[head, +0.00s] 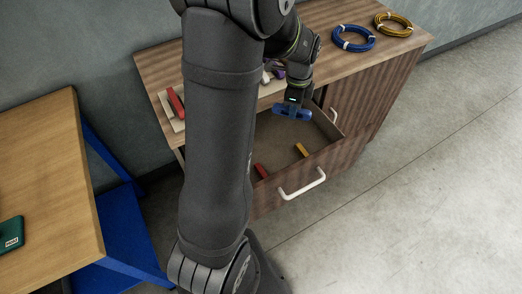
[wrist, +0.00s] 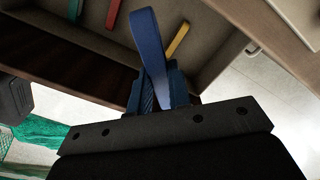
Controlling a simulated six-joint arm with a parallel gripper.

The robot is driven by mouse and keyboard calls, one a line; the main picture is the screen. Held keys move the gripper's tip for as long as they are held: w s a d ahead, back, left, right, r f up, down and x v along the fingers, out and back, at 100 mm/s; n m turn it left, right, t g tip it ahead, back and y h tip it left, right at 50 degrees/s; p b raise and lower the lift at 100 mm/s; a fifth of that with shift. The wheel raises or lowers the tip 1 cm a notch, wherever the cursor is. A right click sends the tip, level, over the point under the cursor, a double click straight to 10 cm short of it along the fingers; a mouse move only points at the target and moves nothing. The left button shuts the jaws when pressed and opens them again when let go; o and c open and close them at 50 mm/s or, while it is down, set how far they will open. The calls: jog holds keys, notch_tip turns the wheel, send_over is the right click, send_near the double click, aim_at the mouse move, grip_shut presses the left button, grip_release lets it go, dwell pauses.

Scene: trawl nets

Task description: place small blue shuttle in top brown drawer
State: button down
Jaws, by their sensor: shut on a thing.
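The small blue shuttle (head: 292,112) is held by my gripper (head: 293,104) above the open top brown drawer (head: 328,158). In the wrist view the blue shuttle (wrist: 148,45) stands up between the blue fingers of my gripper (wrist: 158,90), which is shut on it. The drawer is pulled out, with a pale handle (head: 302,184) on its front. A red piece (head: 261,171) and a yellow piece (head: 301,150) lie inside it; both also show in the wrist view. My arm hides the drawer's left part in the head view.
On the cabinet top (head: 338,62) lie a blue coil (head: 353,38), a yellow coil (head: 393,25) and a red piece (head: 176,103) on a tray at left. A wooden table (head: 50,180) with a green object (head: 11,235) stands at left. Open floor lies at right.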

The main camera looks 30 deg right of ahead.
jog(key=s+a+f+m, duration=0.2)
jog(key=s+f+m, duration=0.1)
jog(key=f+m, duration=0.35)
jog(key=m, duration=0.2)
send_near(287, 164)
jog(key=f, duration=0.2)
jog(key=s+a+f, duration=0.1)
jog(key=f, duration=0.3)
jog(key=shift+s+a+f, duration=0.15)
jog(key=shift+s+a, duration=0.1)
jog(key=c, duration=1.3)
grip_release()
jog(key=shift+f, duration=0.15)
jog(key=shift+c, duration=0.2)
notch_tip(287, 164, up, 12)
